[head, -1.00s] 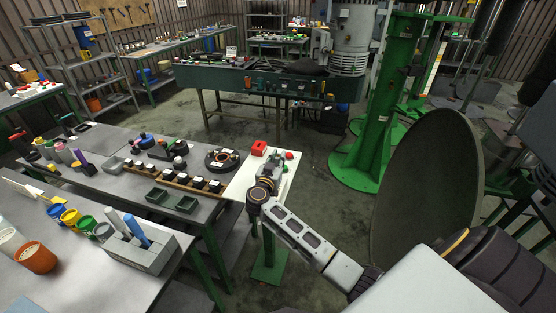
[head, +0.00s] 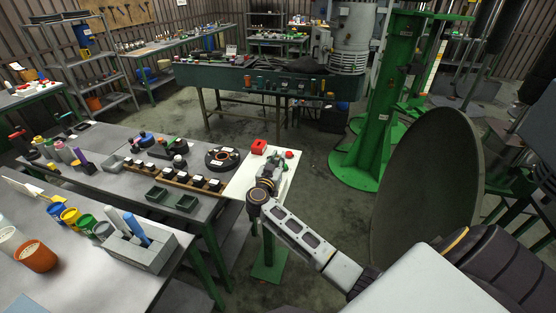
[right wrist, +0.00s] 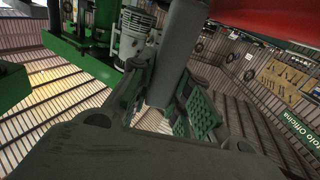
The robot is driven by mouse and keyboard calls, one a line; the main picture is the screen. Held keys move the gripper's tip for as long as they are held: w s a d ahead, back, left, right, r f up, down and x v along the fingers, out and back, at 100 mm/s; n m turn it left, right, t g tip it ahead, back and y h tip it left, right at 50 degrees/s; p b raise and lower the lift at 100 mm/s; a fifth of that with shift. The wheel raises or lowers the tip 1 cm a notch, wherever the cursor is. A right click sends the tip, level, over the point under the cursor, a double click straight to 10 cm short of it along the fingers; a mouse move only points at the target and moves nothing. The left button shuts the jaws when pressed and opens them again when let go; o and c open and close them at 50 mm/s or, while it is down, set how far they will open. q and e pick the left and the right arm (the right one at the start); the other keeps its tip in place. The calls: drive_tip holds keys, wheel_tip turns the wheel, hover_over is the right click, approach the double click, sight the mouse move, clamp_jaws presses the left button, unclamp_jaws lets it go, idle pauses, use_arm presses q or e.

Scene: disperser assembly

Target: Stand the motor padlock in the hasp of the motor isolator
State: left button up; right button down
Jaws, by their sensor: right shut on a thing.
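My right gripper (head: 268,178) is over the white board at the end of the near workbench. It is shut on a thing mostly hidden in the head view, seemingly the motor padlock. In the right wrist view a thick grey rod (right wrist: 178,55) runs between the dark fingers; I cannot tell whether it is the shackle. A red surface (right wrist: 275,18) fills the top right corner there. I cannot make out the isolator's hasp. My left gripper is not in view.
A green column (head: 377,125) stands behind. Open floor lies between the board and the back table.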

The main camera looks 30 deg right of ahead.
drive_tip(key=shift+f, duration=1.2)
idle(0.5)
drive_tip(key=shift+r, duration=0.4)
drive_tip(key=shift+r, duration=0.35)
drive_tip(key=shift+r, duration=0.65)
idle(2.0)
drive_tip(key=shift+f, duration=1.4)
idle(0.6)
drive_tip(key=c, duration=1.3)
unclamp_jaws()
drive_tip(key=shift+o, duration=0.2)
drive_tip(key=shift+s, duration=0.1)
drive_tip(key=shift+s+a+f, duration=0.1)
drive_tip(key=shift+a, duration=0.1)
